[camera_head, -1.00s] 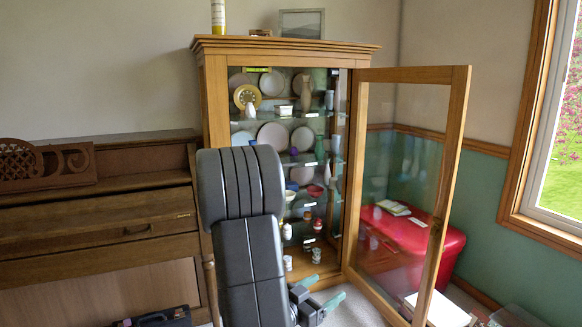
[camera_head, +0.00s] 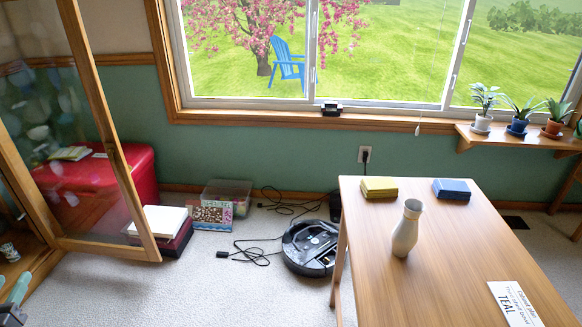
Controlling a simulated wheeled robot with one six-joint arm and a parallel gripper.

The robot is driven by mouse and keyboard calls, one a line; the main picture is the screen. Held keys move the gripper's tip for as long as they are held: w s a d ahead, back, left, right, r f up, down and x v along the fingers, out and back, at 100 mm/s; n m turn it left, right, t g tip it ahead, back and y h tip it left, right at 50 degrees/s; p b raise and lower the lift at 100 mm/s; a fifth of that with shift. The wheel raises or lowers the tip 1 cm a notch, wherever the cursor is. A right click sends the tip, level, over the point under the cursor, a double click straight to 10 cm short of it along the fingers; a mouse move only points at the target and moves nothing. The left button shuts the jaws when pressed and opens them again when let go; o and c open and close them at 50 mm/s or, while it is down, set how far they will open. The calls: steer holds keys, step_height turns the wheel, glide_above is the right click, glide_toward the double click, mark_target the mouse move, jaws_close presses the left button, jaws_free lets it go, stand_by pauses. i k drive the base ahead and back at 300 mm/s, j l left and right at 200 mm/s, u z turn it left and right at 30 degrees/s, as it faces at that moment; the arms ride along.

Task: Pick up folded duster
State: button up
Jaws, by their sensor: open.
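Two folded cloths lie flat near the back edge of the wooden table (camera_head: 440,235): a yellow folded duster (camera_head: 379,187) on the left and a blue folded duster (camera_head: 451,189) on the right. A pale vase (camera_head: 405,228) stands upright in front of them. A white card (camera_head: 513,304) with "TEAL" in large letters lies at the table's front right. My gripper (camera_head: 14,290) shows only partly at the lower left edge, with pale teal fingers. It is open, well away from the table and both cloths.
The cabinet's open glass door (camera_head: 105,130) stands at left, beside a red chest (camera_head: 135,175). Stacked boxes (camera_head: 160,228), a clear bin (camera_head: 228,192), a robot vacuum (camera_head: 309,248) and loose cables lie on the carpet. Potted plants (camera_head: 519,115) stand on a right-hand shelf. Carpet before the vacuum is clear.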

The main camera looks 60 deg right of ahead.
mark_target(380, 187)
steer(key=z, duration=3)
steer(key=i+j+u, duration=0.3)
steer(key=i+u, duration=0.3)
steer(key=i+j, duration=0.05)
steer(key=i, duration=0.05)
